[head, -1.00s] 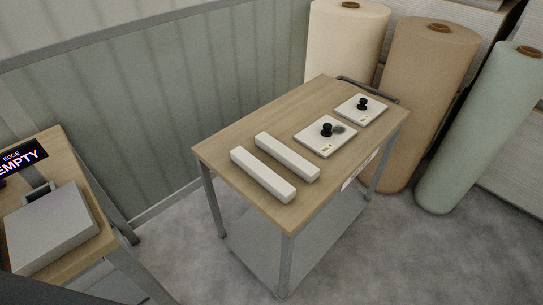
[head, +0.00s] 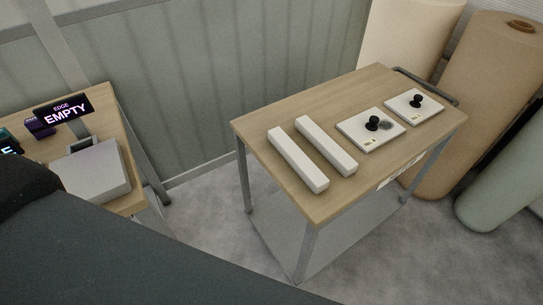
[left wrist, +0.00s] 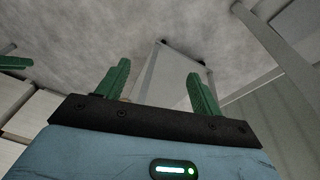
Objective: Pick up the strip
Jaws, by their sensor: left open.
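Two long white bars lie side by side on the wooden top of a cart (head: 330,93) in the head view. The left bar (head: 297,160) is nearer the cart's left edge, and the right bar (head: 326,145) is beside it with a gap between. I cannot tell which one is the strip. My left gripper (left wrist: 158,82) has two green fingers, spread apart with nothing held between them. It is seen only in the left wrist view, where the bars do not show.
Two white plates with black knobs, one nearer (head: 370,130) and one farther (head: 413,106), lie right of the bars. Large rolls stand behind the cart. Grey floor lies between bench and cart.

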